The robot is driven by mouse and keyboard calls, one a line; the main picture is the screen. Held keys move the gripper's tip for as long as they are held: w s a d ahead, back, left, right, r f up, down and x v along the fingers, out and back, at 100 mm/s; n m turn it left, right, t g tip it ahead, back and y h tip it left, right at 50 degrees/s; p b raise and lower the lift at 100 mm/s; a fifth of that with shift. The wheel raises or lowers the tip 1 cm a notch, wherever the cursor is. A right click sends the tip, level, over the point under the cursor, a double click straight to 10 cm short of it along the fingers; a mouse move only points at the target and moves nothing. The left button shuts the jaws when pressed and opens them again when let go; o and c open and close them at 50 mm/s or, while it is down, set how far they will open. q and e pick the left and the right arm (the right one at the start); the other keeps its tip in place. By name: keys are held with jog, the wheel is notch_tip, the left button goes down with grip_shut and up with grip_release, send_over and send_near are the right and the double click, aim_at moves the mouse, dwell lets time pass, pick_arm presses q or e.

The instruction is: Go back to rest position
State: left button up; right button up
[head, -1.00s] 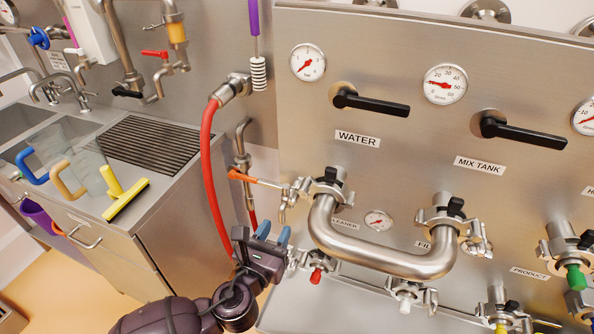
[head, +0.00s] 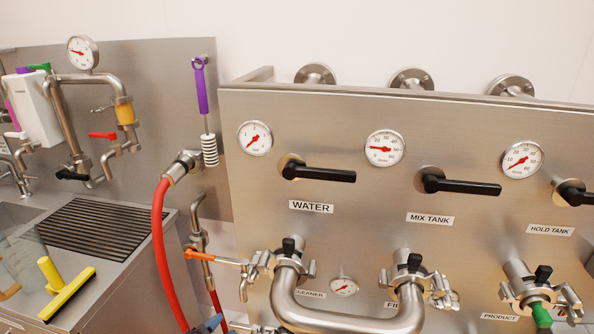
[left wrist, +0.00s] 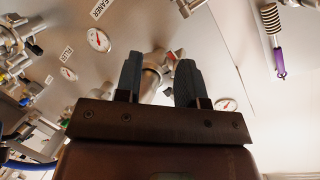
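My left gripper (left wrist: 157,80) shows in the left wrist view with its two blue-grey fingers apart and nothing between them. In the head view only a bit of a blue fingertip of it (head: 212,324) shows at the bottom edge, by the red hose. A steel pipe end lies behind the fingers in the wrist view, and I cannot tell how far off it is. The steel U-shaped pipe (head: 345,315) joins two clamped ports on the panel. My right gripper is in neither view.
The steel panel (head: 340,215) carries black valve handles, gauges and labelled ports. A red hose (head: 163,255) hangs at its left. A purple-handled brush (head: 201,90) hangs on the wall. A yellow squeegee (head: 68,294) lies on the sink counter. Open air lies before the upper panel.

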pick_arm(q)
jog(key=s+a+f+n+g+y+b, duration=0.1)
jog(key=s+a+f+n+y, duration=0.3)
jog(key=s+a+f+n, duration=0.8)
jog(key=s+f+g, duration=0.1)
jog(key=s, duration=0.2)
jog(key=shift+f+g+b, duration=0.25)
jog(key=shift+g+b, duration=0.15)
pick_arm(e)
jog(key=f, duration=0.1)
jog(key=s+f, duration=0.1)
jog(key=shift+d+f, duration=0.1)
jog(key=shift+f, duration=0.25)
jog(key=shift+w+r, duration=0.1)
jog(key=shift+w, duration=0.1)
